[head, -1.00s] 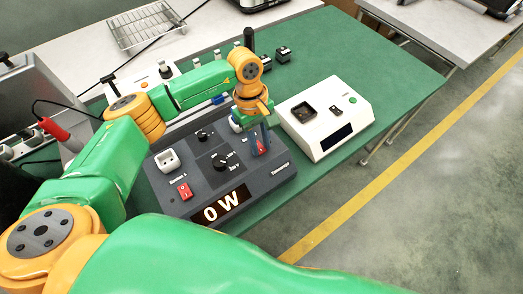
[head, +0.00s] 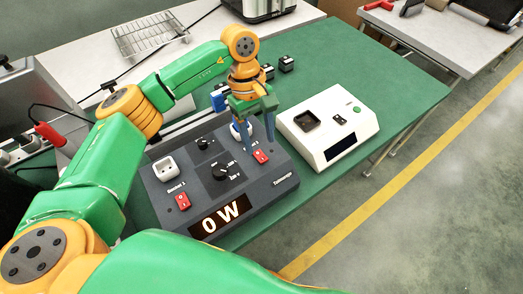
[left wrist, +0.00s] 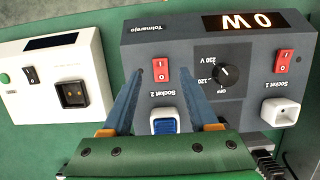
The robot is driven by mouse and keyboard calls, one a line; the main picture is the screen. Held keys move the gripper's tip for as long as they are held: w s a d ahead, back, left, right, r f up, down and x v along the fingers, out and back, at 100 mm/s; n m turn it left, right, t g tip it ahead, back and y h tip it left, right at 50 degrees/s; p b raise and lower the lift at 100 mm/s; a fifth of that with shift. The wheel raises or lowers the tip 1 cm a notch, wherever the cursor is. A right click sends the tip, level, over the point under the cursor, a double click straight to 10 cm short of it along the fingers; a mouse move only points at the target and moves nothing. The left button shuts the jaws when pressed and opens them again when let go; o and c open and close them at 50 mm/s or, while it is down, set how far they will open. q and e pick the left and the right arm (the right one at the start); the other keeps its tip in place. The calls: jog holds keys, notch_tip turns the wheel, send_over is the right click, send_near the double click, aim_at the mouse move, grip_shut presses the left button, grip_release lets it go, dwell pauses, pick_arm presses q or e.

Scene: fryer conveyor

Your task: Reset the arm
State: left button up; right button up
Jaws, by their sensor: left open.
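My left gripper (head: 259,148) is open and empty above the right part of the dark grey control box (head: 215,172). In the left wrist view its two blue fingers (left wrist: 158,72) are spread either side of the red switch of Socket 2 (left wrist: 161,68); I cannot tell the exact height above it. Socket 2 (left wrist: 164,121) shows a blue piece in a white surround between the fingers. Its red switch also shows in the head view (head: 260,156). Socket 1 (head: 166,168) is white and empty, with a red switch (head: 182,200). The display (head: 220,217) reads 0 W. My right gripper is out of view.
A white device (head: 328,127) with a dark socket and green button stands right of the box. Small black-and-white blocks (head: 286,64) lie behind. A wire rack (head: 150,38) stands at the back left. The green table (head: 395,92) is clear at the right.

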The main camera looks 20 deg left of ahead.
pick_arm(q)
jog(key=shift+v, duration=1.4)
